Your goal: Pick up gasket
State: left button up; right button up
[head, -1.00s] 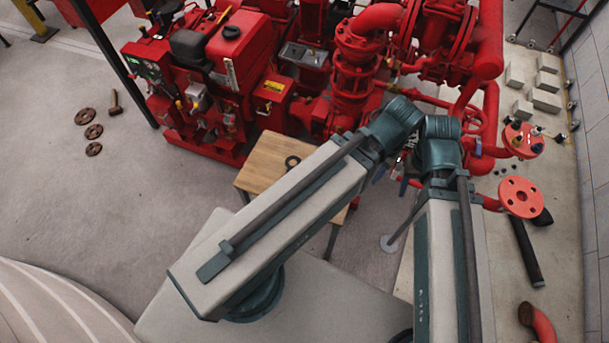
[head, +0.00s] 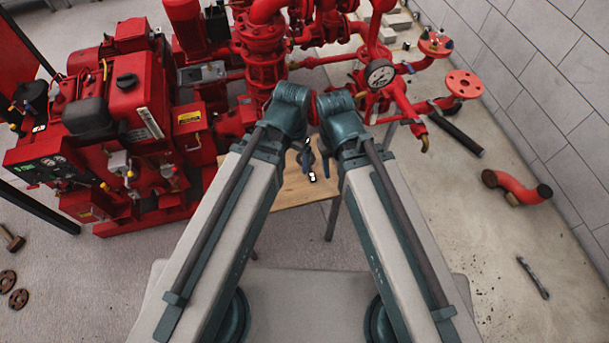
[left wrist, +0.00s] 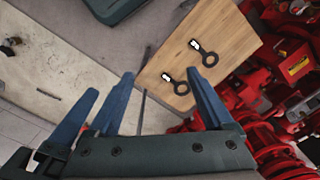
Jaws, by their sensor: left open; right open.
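Two dark ring-shaped gaskets with tabs and white marks lie on the small wooden table in the left wrist view, an upper one (left wrist: 208,59) and a lower one (left wrist: 181,88). In the head view the wooden table (head: 290,192) is partly hidden by my arms, and the gaskets are hard to make out between the wrists. My left gripper (left wrist: 155,82) is open and empty above the table's edge, with the gaskets beyond its fingers.
A red engine (head: 110,120) and red pump pipework (head: 262,60) stand behind the table. A pressure gauge (head: 380,74) and a flanged pipe (head: 463,84) are at right.

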pick_arm(q)
jog(key=w+f+m+h+b, duration=0.2)
jog(key=w+f+m+b, duration=0.3)
jog(key=f+b, duration=0.55)
jog(key=m+t+h+b, duration=0.2)
jog(key=m+h+b, duration=0.15)
jog(key=b, duration=0.55)
send_near(310, 177)
jog(key=b, duration=0.3)
jog(key=f+b, duration=0.1)
jog(key=b, duration=0.3)
jog(key=shift+w+d+f+y, duration=0.3)
jog(key=shift+w+y, duration=0.05)
jog(key=shift+w, duration=0.05)
jog(key=shift+d+f+b, duration=0.25)
jog(key=shift+f+b, duration=0.05)
jog(key=shift+b, duration=0.2)
pick_arm(e)
notch_tip(310, 177, down, 30)
jog(key=shift+f, duration=0.15)
pick_arm(q)
jog(key=b+x, duration=0.4)
jog(key=x, duration=0.1)
jog(key=shift+s+d+b, duration=0.15)
jog(key=shift+d+b, duration=0.1)
jog(key=shift+b, duration=0.15)
pick_arm(e)
notch_tip(310, 177, down, 4)
jog(key=shift+f, duration=0.25)
